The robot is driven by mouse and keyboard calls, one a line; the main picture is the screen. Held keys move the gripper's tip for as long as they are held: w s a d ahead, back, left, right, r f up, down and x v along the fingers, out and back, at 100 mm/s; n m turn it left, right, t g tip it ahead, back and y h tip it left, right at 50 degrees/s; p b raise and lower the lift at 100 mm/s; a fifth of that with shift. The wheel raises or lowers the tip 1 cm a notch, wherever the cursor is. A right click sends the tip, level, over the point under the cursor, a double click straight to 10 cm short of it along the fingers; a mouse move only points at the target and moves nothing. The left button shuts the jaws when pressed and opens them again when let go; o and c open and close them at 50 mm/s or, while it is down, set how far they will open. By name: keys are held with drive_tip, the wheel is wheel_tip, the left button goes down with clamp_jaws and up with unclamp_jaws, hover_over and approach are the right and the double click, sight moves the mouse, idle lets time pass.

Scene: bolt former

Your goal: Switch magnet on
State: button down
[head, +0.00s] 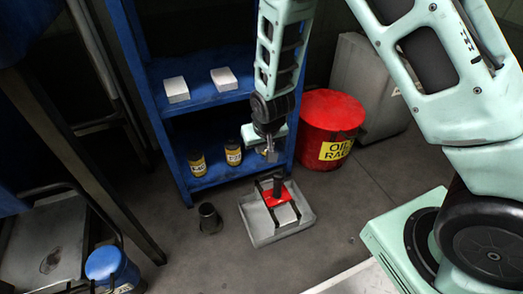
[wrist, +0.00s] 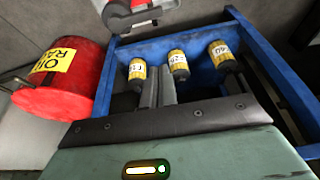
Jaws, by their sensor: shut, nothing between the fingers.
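A red block (head: 284,193) with a dark upright handle (head: 277,186) sits in a light grey tray (head: 255,235) on the floor. It looks like the magnet, but its switch position is too small to tell. My gripper (head: 272,156) is above and behind the tray, in front of the blue shelf, pointing down. It is shut and empty, apart from the red block. In the wrist view my gripper's fingers (wrist: 157,86) are together. A grey and red piece is cut off at the top of that view; I cannot tell if it is the magnet.
A blue shelf (head: 160,125) holds white boxes and yellow-labelled bottles (head: 197,165). A red oily-rag can (head: 325,112) stands right of it. A dark cup (head: 209,219) is on the floor left of the tray. A blue-lidded container (head: 105,263) stands at lower left.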

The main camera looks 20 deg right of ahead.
sight(271, 173)
drive_tip(key=b+x, duration=0.5)
drive_tip(key=x, duration=0.4)
drive_tip(key=s, duration=0.2)
drive_tip(key=s+r+b, duration=0.1)
drive_tip(key=s, duration=0.1)
drive_tip(key=shift+s, duration=0.15)
